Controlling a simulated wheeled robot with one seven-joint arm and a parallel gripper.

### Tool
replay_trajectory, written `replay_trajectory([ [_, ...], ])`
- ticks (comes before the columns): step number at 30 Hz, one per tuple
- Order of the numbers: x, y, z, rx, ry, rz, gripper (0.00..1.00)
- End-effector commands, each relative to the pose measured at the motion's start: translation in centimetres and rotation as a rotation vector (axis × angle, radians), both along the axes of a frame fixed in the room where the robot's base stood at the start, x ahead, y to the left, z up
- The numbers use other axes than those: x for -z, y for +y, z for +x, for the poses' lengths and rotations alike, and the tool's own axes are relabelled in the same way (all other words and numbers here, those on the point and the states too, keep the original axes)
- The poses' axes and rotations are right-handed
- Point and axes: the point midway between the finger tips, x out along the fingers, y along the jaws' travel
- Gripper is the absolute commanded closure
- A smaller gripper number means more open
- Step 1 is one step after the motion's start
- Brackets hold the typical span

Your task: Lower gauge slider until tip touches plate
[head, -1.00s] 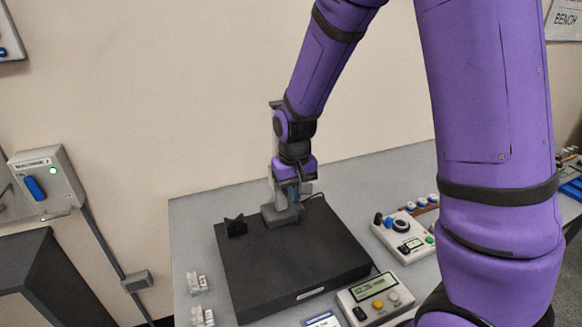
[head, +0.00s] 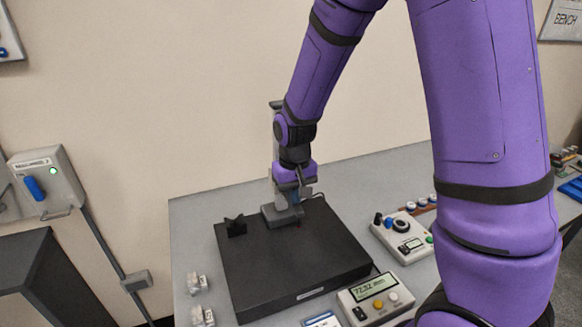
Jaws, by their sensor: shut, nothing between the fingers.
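The height gauge stands on the dark surface plate (head: 290,262). Its grey column (head: 276,148) rises behind my wrist and its grey base (head: 272,216) rests near the plate's back edge. My gripper (head: 299,197) points down in front of the column, just above the base, and is shut with nothing held. The slider and its tip are mostly hidden by my gripper and wrist, so I cannot tell whether the tip touches the plate. The readout box (head: 376,299) at the plate's front right shows a number that looks like 72.52 mm.
A small black V-shaped block (head: 236,226) sits on the plate's left back. A control box with knobs (head: 404,232) stands on the grey bench (head: 350,172) to the right. Small clear pieces (head: 197,284) lie left of the plate. The plate's front is clear.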

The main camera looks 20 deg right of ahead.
Motion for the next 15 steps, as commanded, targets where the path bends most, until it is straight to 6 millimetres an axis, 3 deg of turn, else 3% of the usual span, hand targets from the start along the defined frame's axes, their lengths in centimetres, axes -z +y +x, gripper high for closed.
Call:
replay_trajectory([
  [15, 0.50, 0.00, -0.01, 0.000, 0.001, 0.000, 1.00],
])
